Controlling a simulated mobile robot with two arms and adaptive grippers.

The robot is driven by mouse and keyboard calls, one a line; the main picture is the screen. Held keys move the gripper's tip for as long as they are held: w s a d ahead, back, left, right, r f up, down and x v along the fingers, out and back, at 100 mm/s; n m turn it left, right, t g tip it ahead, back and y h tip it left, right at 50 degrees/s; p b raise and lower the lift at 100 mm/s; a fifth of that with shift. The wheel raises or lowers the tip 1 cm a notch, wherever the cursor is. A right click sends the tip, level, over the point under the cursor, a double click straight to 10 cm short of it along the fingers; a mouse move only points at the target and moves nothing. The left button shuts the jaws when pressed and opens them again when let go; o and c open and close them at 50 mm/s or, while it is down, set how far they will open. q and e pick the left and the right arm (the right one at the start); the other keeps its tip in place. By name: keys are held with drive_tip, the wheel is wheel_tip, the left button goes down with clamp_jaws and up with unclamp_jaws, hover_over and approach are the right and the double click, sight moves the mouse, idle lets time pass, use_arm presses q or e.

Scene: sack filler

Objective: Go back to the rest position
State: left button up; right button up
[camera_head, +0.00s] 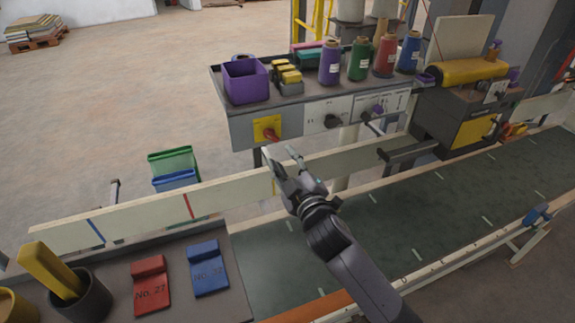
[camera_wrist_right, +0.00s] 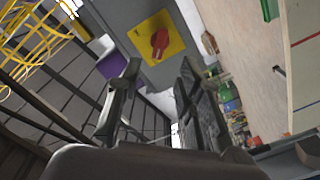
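My right gripper (camera_head: 281,156) reaches up from the lower right over the conveyor and the cream side rail. Its two fingers are apart with nothing between them. In the right wrist view the gripper (camera_wrist_right: 160,75) is also open and empty. The red rotary switch (camera_head: 271,135) on its yellow plate is on the grey panel just beyond the fingertips. It also shows in the right wrist view (camera_wrist_right: 159,43), ahead of the fingers and apart from them. The switch looks untouched by the gripper. My left gripper is in neither view.
The green conveyor belt (camera_head: 420,220) runs under my right arm. The cream rail (camera_head: 150,212) stands close to the gripper. A shelf holds a purple bin (camera_head: 245,82) and several thread cones. Red (camera_head: 150,284) and blue (camera_head: 208,268) tags lie front left. Open floor is at upper left.

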drive_tip(key=shift+v, duration=0.85)
drive_tip(key=shift+f, duration=0.1)
drive_tip(key=s+d+f+m+g+h, duration=0.5)
drive_tip(key=s+d+f+m+g, duration=0.15)
drive_tip(key=s+d+f, duration=0.6)
drive_tip(key=s+d+f+m+g, duration=0.2)
drive_tip(key=s+f+g, duration=0.15)
drive_tip(key=s, duration=0.65)
drive_tip(key=s+d+f+m+g, duration=0.2)
drive_tip(key=s+d+f+g, duration=0.15)
drive_tip(key=s, duration=0.75)
wheel_tip(320, 180, down, 31)
drive_tip(key=s+g+b, duration=0.2)
drive_tip(key=s+b, duration=0.1)
drive_tip(key=s+d+f+b, duration=0.1)
drive_tip(key=s+d+f, duration=0.1)
drive_tip(key=s+f, duration=1.3)
drive_tip(key=shift+s+f+g+h, duration=0.3)
drive_tip(key=shift+s+f+g, duration=0.05)
drive_tip(key=shift+f, duration=0.2)
